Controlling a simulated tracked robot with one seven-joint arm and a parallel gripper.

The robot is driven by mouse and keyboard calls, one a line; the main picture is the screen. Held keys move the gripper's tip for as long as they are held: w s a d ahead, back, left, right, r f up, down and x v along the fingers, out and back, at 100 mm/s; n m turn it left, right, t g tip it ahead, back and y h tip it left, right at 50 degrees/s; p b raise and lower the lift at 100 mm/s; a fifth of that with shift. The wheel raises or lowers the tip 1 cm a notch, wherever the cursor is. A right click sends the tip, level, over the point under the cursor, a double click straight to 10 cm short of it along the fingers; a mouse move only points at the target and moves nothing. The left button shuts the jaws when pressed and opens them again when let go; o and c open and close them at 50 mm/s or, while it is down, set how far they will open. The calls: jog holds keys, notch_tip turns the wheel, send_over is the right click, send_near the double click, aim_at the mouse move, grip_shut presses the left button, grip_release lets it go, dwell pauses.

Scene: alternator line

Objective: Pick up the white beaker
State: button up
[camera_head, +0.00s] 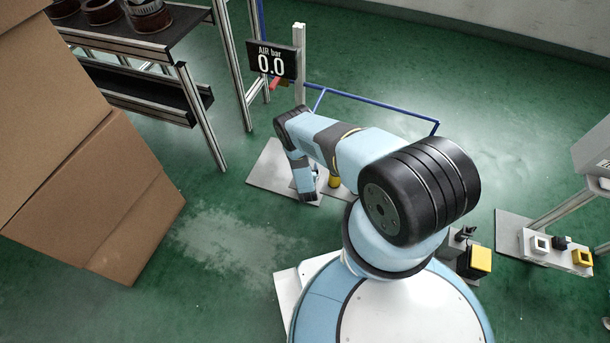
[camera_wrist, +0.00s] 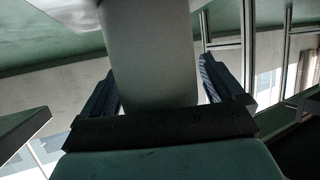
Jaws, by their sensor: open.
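A smooth pale grey-white body with slightly tapering sides, which looks like the white beaker (camera_wrist: 150,55), fills the middle of the wrist view. My gripper (camera_wrist: 165,88) is open, with one dark ribbed finger on each side of it. A clear gap shows between the beaker and the right finger; the left finger is closer, and I cannot tell whether it touches. The beaker's far end is cut off at the top of the picture. In the head view my arm bends down towards a grey floor plate (camera_head: 265,168); I cannot make out the beaker there.
A display reading 0.0 (camera_head: 271,62) stands by a post behind my arm, with a blue rail (camera_head: 375,101) beside it. Cardboard boxes (camera_head: 110,200) and a dark shelf rack (camera_head: 150,90) are at left. A fixture with square parts (camera_head: 556,249) is at right. Green floor between is open.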

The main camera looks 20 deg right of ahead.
jog(key=shift+c, duration=0.3)
jog(key=c, duration=1)
